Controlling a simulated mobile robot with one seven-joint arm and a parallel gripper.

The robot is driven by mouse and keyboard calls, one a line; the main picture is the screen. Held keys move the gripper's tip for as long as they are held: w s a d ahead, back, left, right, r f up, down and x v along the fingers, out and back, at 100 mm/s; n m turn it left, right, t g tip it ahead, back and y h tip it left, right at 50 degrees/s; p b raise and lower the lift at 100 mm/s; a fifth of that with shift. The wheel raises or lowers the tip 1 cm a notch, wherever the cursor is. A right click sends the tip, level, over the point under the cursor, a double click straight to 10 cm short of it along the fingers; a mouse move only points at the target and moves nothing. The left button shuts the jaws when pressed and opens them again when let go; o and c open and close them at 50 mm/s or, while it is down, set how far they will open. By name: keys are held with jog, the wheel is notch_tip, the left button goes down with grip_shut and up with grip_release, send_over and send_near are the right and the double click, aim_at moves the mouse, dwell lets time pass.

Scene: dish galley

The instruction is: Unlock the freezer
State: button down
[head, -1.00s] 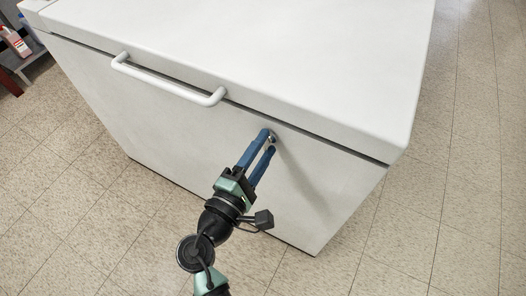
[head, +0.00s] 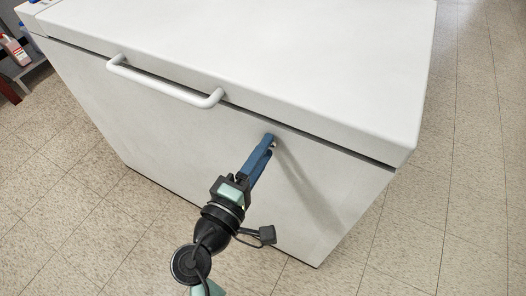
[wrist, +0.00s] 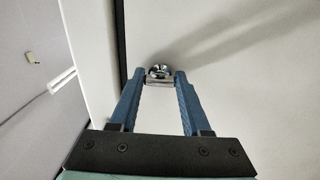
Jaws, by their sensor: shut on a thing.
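The white chest freezer (head: 200,125) fills the middle of the head view, its lid (head: 270,55) down. A small metal lock piece (wrist: 160,72) sits on its front face, seen between my fingertips in the wrist view; in the head view my fingers mostly hide it. My gripper (head: 271,141) has its blue fingers at the front face below the lid seam. It is shut on the metal piece, with a finger on either side in the wrist view. Whether the piece is a key or part of the lock itself, I cannot tell.
A white bar handle (head: 165,85) sticks out from the freezer's front, up and left of my gripper. A shelf with bottles (head: 14,48) stands at the far left. The tiled floor (head: 450,220) is clear to the right.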

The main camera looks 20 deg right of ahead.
jog(key=shift+c, duration=1.8)
grip_release()
jog(key=p+v, duration=0.2)
jog(key=v, duration=1.1)
